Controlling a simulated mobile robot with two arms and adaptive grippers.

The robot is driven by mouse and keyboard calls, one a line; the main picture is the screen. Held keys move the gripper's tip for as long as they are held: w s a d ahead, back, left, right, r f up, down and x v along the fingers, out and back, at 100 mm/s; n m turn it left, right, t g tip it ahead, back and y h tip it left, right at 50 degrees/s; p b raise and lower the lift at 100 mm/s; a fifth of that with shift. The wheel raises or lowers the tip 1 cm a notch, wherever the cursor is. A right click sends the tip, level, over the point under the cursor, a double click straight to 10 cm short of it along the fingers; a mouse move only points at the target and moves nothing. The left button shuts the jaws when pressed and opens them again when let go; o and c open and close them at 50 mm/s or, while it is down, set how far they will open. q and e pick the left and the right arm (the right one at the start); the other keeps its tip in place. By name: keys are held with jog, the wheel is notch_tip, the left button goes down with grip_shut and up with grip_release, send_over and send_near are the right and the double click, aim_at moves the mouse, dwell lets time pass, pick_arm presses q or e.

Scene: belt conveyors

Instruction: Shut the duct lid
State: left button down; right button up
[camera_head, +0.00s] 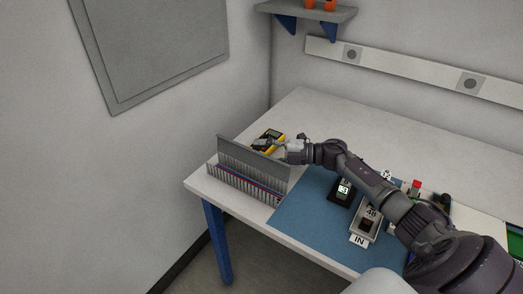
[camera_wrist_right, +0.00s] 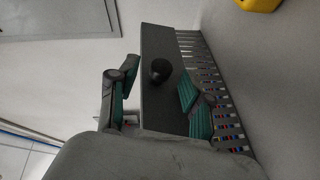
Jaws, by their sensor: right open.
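The duct (camera_head: 228,180) is a grey slotted channel at the left end of the table, with red and blue wires inside. Its lid (camera_head: 233,146) stands raised along the far side. In the right wrist view the lid (camera_wrist_right: 155,105) is a dark flat panel with a round black knob (camera_wrist_right: 160,70). The slotted duct wall (camera_wrist_right: 205,75) and coloured wire ends show to its right. My left gripper is not in view.
A yellow multimeter (camera_head: 268,137) lies just behind the lid, close to my right gripper. A blue mat (camera_head: 305,203) with small devices and an IN label (camera_head: 358,241) lies right of the duct, under my right arm. The table's far part is clear.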

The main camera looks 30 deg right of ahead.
jog(key=shift+w+a, duration=0.1)
jog(key=shift+w, duration=0.05)
grip_shut()
dwell(0.4)
